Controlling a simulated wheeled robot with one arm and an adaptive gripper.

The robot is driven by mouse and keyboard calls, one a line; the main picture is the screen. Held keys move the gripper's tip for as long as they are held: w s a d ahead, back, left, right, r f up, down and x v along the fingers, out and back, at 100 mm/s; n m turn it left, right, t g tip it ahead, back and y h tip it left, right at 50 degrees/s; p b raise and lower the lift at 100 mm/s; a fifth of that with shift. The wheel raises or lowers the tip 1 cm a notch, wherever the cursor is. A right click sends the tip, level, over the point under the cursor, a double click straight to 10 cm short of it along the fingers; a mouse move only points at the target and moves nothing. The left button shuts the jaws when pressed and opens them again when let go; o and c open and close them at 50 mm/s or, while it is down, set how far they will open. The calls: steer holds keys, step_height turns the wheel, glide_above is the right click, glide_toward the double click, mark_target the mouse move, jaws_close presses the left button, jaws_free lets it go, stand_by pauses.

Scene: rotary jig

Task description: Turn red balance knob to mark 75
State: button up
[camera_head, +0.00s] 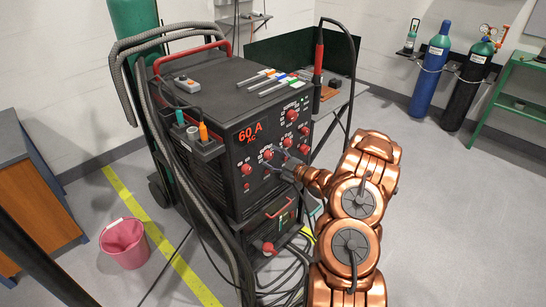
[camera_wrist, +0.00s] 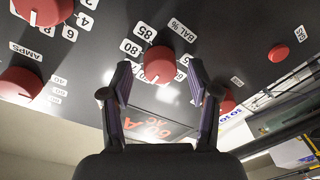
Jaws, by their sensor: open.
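My gripper (camera_wrist: 159,70) is open, with one finger on each side of the knob and gaps visible. In the head view my gripper (camera_head: 281,167) is at the front panel of the black welder (camera_head: 200,85).
Other red knobs stand close by, including the AMPS knob (camera_wrist: 20,84) and a small red button (camera_wrist: 278,53). Cables hang below the panel. A pink bucket (camera_head: 123,243) stands on the floor at left. Gas cylinders (camera_head: 430,75) stand at the back right.

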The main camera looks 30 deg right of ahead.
steer(key=shift+w, duration=0.1)
steer(key=c, duration=1.2)
steer(key=shift+o, duration=0.2)
steer(key=m+b, duration=0.1)
steer(key=m, duration=0.2)
steer(key=shift+m, duration=2.4)
steer(key=shift+t, duration=0.3)
steer(key=shift+d, duration=0.1)
steer(key=o, duration=1.2)
steer(key=shift+c, duration=0.2)
